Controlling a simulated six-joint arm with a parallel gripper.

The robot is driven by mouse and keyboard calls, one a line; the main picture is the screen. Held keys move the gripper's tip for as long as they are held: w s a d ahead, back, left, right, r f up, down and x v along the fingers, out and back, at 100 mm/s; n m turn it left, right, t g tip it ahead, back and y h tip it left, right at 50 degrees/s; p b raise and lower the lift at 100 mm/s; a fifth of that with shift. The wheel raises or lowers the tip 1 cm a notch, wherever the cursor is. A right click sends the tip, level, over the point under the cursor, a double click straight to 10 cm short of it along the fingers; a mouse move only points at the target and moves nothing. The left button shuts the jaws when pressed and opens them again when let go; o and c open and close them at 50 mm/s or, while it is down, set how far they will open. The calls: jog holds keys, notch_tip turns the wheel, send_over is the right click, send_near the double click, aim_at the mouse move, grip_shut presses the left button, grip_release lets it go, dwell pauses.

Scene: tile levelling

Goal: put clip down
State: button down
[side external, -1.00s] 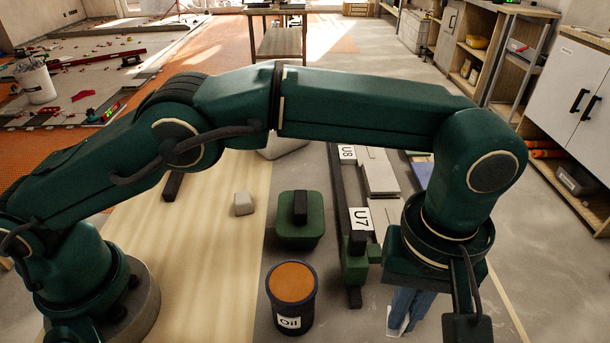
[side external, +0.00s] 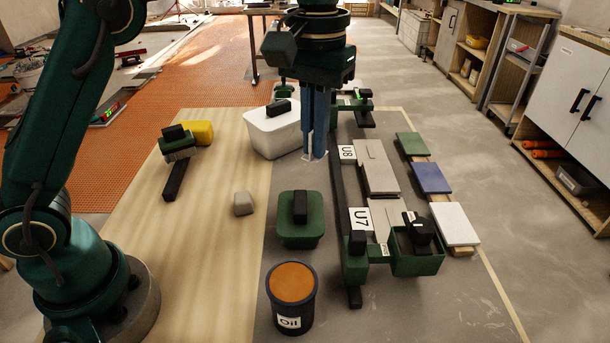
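My gripper (side external: 314,152) points straight down with its blue fingers close together, right of the white box and left of the U8 label. A thin pale clip (side external: 306,143) shows at the fingertips, with a light flat edge around their lower end. The fingers hide most of it. The gripper appears shut on this clip. I cannot tell whether the clip touches the floor. Grey tiles (side external: 378,172) lie to the right between green-ended rails, with labels U8 (side external: 346,153) and U7 (side external: 360,219).
A white lidded box (side external: 272,134) stands close left of the gripper. A green lidded box (side external: 300,232) and an Oil can (side external: 291,312) stand nearer. A green open bin (side external: 417,262) is right of U7. Green, blue and white tiles (side external: 430,178) lie farther right.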

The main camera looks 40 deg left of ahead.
jog(key=s+a+r, duration=0.2)
jog(key=a, duration=0.9)
jog(key=w+a+f+n, duration=0.4)
jog(key=a+f+n, duration=0.25)
jog(key=a, duration=0.25)
jog(key=w+d+f, duration=0.1)
jog(key=d+f, duration=0.1)
jog(key=d, duration=0.1)
jog(key=w+d+f, duration=0.2)
jog(key=d+f, duration=0.1)
jog(key=w+d+f, duration=0.2)
jog(key=d+f, duration=0.1)
jog(key=shift+w+d, duration=0.15)
jog(key=shift+w, duration=0.1)
jog(key=shift+w+d+f, duration=0.2)
jog(key=shift+d+f, duration=0.2)
jog(key=shift+f, duration=1.9)
jog(key=shift+f, duration=0.1)
jog(key=c, duration=1)
grip_release()
jog(key=shift+c, duration=0.2)
